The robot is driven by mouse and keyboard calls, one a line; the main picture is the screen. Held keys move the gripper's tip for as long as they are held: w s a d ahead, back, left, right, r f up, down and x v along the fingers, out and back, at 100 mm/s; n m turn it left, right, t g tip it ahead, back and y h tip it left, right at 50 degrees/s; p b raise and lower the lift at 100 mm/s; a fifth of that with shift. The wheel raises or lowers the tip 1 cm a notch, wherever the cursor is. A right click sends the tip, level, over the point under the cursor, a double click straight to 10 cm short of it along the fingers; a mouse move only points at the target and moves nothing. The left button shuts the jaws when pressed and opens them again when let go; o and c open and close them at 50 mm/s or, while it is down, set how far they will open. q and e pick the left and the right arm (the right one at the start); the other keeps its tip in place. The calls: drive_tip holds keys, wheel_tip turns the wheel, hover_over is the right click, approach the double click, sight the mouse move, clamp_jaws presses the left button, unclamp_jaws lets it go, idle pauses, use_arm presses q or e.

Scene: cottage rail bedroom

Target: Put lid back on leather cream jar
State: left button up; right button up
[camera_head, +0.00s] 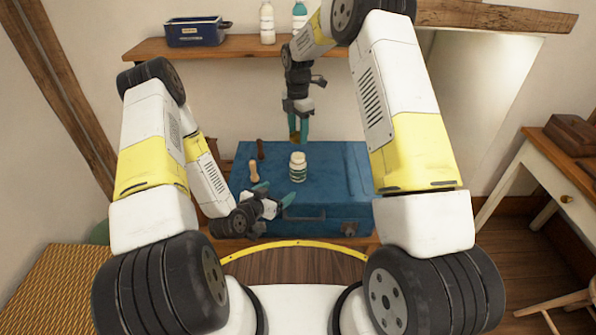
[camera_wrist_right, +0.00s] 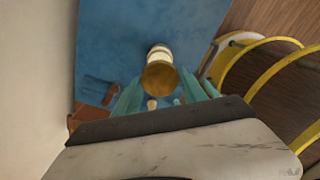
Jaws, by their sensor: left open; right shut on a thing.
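My right gripper (camera_head: 299,132) points down above and slightly behind the jar, shut on the gold-brown lid (camera_head: 294,137). In the right wrist view the round lid (camera_wrist_right: 159,75) sits between the teal fingers, with the pale jar (camera_wrist_right: 158,50) partly hidden behind it. The lid and jar look apart in the head view. My left gripper (camera_head: 277,192) is open and empty, low at the chest's front, just short of the jar.
A pale wooden-handled tool (camera_head: 254,171) and a dark brush-like thing (camera_head: 260,149) are on the chest left of the jar. A wall shelf (camera_head: 225,50) behind holds a blue box (camera_head: 197,32) and bottles (camera_head: 267,23). The chest's right side is clear.

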sight(294, 171)
use_arm(q)
drive_tip(key=w+d, duration=0.1)
drive_tip(key=w, duration=0.2)
drive_tip(key=w+d, duration=0.2)
drive_tip(key=w, duration=0.1)
drive_tip(key=w+d, duration=0.1)
drive_tip(key=w, duration=0.2)
drive_tip(key=shift+d, duration=0.3)
drive_tip(key=x, duration=0.4)
drive_tip(key=shift+w+d, duration=0.2)
drive_tip(key=shift+w, duration=0.15)
drive_tip(key=shift+w+d+f, duration=0.2)
drive_tip(key=shift+w, duration=0.2)
clamp_jaws()
